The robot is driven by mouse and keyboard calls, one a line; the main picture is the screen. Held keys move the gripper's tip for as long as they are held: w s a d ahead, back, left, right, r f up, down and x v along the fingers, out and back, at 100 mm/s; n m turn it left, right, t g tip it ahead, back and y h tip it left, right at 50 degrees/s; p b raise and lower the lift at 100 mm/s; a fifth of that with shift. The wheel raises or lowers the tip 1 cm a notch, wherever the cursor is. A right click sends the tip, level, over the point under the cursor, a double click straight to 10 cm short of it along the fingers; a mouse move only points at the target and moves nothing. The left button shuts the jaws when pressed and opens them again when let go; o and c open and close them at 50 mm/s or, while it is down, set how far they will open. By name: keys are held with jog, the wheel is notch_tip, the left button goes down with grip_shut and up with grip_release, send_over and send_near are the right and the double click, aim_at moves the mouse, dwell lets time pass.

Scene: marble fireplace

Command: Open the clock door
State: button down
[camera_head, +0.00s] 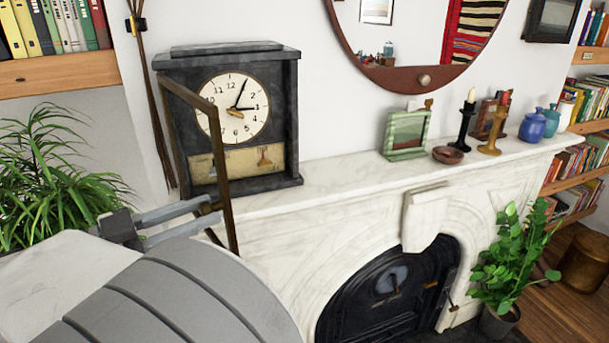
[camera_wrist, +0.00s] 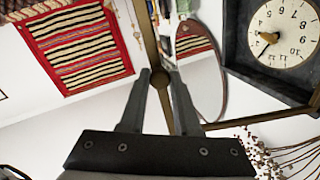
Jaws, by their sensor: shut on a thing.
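The dark clock (camera_head: 238,110) stands upright on the left end of the mantel, its white dial facing out. Its thin brown-framed door (camera_head: 222,160) is swung open, sticking out from the clock's left side. My gripper (camera_head: 212,208) is at the lower part of the door's free edge. In the wrist view the gripper (camera_wrist: 160,82) has its fingers closed in on a small round knob (camera_wrist: 160,79) on the door frame (camera_wrist: 151,40). The clock's dial (camera_wrist: 284,32) shows upside down at the right there. The fingers partly hide the knob.
The marble mantel (camera_head: 330,180) runs right, holding a green frame (camera_head: 406,134), a bowl (camera_head: 448,155), candlesticks and blue jars. Dried stems (camera_head: 150,100) hang on the wall left of the clock. A leafy plant (camera_head: 50,190) fills the left. A round mirror (camera_head: 424,80) hangs above.

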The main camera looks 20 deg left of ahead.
jog(key=shift+s+a+m+g+h+p, duration=0.4)
jog(key=shift+s+a+m+g+h, duration=0.25)
jog(key=shift+s+a, duration=0.3)
jog(key=shift+s+a+m+g+h+p, duration=0.35)
jog(key=shift+s+a+m+h, duration=0.1)
jog(key=shift+s+a+h, duration=0.4)
jog(key=shift+s, duration=0.15)
jog(key=c, duration=0.6)
grip_release()
jog(key=w+d+r+b, duration=0.1)
jog(key=w+d+r, duration=0.1)
jog(key=d+r, duration=0.1)
jog(key=w+d+r+b, duration=0.1)
jog(key=w+d+r, duration=0.1)
jog(key=d+r, duration=0.1)
jog(key=w+d+r+b, duration=0.2)
jog(key=d+r, duration=0.1)
jog(key=r, duration=0.2)
jog(key=shift+w+d, duration=0.2)
jog(key=shift+w, duration=0.2)
